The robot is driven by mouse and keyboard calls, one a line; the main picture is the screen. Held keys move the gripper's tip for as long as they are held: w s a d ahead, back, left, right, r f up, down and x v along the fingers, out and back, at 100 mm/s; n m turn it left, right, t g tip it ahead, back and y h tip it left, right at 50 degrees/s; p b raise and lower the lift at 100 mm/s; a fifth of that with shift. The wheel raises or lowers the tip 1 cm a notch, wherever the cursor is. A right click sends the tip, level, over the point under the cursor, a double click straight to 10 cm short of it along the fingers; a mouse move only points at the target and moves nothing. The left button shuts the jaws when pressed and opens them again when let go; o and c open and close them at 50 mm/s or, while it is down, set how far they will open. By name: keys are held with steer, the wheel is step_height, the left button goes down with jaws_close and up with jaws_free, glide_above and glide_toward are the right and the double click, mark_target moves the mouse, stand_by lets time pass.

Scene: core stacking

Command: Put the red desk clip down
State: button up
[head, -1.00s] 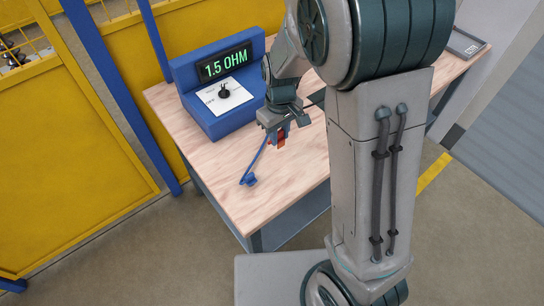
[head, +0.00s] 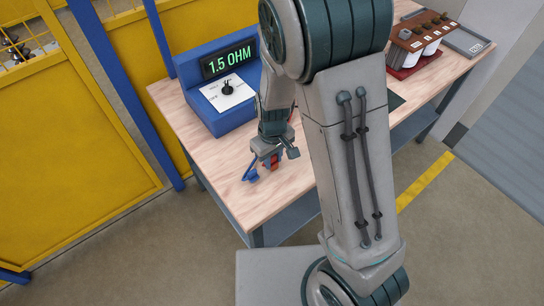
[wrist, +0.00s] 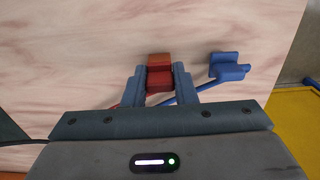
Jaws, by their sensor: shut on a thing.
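The red desk clip (wrist: 159,80) is between the two fingers of my gripper (wrist: 160,84) in the wrist view. My gripper is shut on it. In the head view my gripper (head: 270,160) is low over the front part of the wooden table (head: 200,150), and the red clip (head: 267,164) shows just below the jaws. I cannot tell whether the clip touches the table top. A blue clip (wrist: 229,66) with a blue lead lies on the table just right of my gripper in the wrist view; it also shows in the head view (head: 250,174).
A blue meter (head: 215,93) reading "1.5 OHM" stands at the back left of the table. A brown rack with white cups (head: 428,42) and a grey tray (head: 468,42) are at the far right. Bare wood lies around the gripper.

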mark_target(273, 157)
steer(key=shift+f, duration=0.2)
steer(key=o, duration=1)
steer(key=shift+r, duration=0.1)
step_height(273, 157, up, 12)
steer(key=s+d+r+m+t, duration=0.1)
steer(key=s+d+r+m, duration=0.1)
steer(key=s+d+r, duration=0.1)
steer(key=s+d+r+m+t, duration=0.1)
steer(key=s+d+r+m, duration=0.1)
steer(key=s+d, duration=0.3)
steer(key=s+d+r+m+t, duration=0.1)
steer(key=s+d+r+m, duration=0.1)
steer(key=s+d+r, duration=0.2)
steer(key=shift+s+r+m+p, duration=0.25)
steer(key=shift+r+m+p, duration=0.05)
steer(key=shift+m, duration=0.1)
